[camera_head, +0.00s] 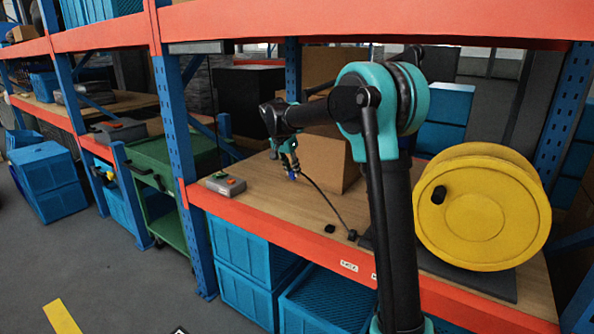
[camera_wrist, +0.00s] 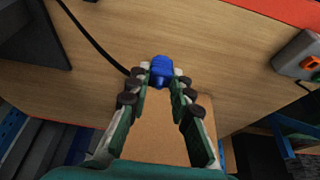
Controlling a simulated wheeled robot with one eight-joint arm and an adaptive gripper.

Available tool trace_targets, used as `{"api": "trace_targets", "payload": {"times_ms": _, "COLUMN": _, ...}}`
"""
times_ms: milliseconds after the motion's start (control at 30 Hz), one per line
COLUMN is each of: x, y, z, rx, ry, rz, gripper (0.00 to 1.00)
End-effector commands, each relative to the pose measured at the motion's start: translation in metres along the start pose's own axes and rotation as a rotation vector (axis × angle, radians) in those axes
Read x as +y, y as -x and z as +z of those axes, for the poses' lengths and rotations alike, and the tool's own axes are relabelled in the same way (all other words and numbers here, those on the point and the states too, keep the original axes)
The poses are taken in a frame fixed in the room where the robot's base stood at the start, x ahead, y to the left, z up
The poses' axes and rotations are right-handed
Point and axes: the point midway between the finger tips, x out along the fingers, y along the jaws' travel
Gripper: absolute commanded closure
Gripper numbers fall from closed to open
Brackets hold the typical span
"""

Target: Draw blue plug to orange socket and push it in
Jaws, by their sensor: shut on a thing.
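A blue plug (camera_wrist: 161,70) is held between the fingertips of my gripper (camera_wrist: 160,80) in the wrist view. My gripper is shut on it, above the wooden shelf. In the head view my gripper (camera_head: 291,172) and the blue plug (camera_head: 292,176) are small, over the shelf in front of a cardboard box. A black cable (camera_head: 325,196) runs from the plug down to the shelf. A grey box with an orange top (camera_head: 225,183), seemingly the orange socket, sits on the shelf to the left. It also shows at the right edge of the wrist view (camera_wrist: 303,56).
A large yellow reel (camera_head: 480,205) stands on the shelf at the right. A cardboard box (camera_head: 322,158) is behind my gripper. A blue upright post (camera_head: 180,150) stands left of the grey box. The wood between gripper and grey box is clear.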

Motion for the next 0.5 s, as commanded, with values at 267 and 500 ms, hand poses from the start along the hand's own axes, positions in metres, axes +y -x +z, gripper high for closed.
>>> {"api": "trace_targets", "payload": {"times_ms": 267, "x": -0.024, "y": -0.004, "z": 0.003, "rx": 0.001, "ry": 0.002, "rz": -0.001, "gripper": 1.0}}
{"api": "trace_targets", "payload": {"times_ms": 500, "x": -0.043, "y": -0.008, "z": 0.005, "rx": 0.001, "ry": 0.001, "rz": -0.002, "gripper": 1.0}}
